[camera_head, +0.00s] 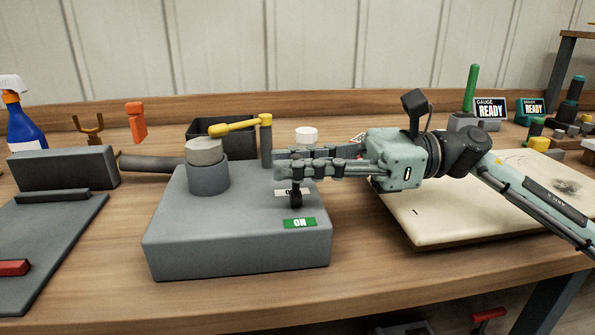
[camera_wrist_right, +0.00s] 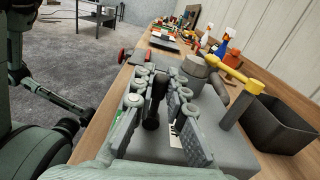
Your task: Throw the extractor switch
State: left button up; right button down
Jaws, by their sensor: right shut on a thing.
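The extractor switch is a black lever (camera_head: 296,199) on top of a grey box (camera_head: 236,248). A green ON plate (camera_head: 299,223) lies in front of it. A pale plate (camera_head: 284,192) behind the lever is partly covered, with only an O readable. My right gripper (camera_head: 284,166) comes in from the right, its fingers over the lever and hiding its upper part. In the right wrist view the black lever (camera_wrist_right: 153,104) stands between the two fingers (camera_wrist_right: 163,78), which are shut on it. My left gripper is not in view.
A grey round stub (camera_head: 208,175) and a post with a yellow arm (camera_head: 240,126) stand on the box. A dark open bin (camera_head: 238,145) is behind. A pale board (camera_head: 440,224) lies at right. A spray bottle (camera_head: 24,120) stands far left.

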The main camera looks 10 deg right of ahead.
jog(key=shift+w+m, duration=0.5)
jog(key=shift+m, duration=0.5)
jog(key=m, duration=0.1)
jog(key=w+m, duration=0.1)
jog(key=m, duration=0.1)
jog(key=shift+w+f+m+p, duration=0.2)
jog(key=shift+w+m+p, duration=0.05)
jog(key=shift+m+p, duration=0.1)
jog(key=shift+w+f+m, duration=0.15)
jog(key=shift+w+m, duration=0.1)
jog(key=shift+m, duration=0.3)
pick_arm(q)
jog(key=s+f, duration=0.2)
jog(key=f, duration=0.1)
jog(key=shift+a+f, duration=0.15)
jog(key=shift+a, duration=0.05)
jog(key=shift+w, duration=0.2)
pick_arm(e)
jog(key=c, duration=1.5)
grip_release()
jog(key=shift+c, duration=0.2)
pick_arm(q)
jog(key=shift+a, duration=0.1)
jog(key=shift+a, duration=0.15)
pick_arm(e)
jog(key=shift+d, duration=0.15)
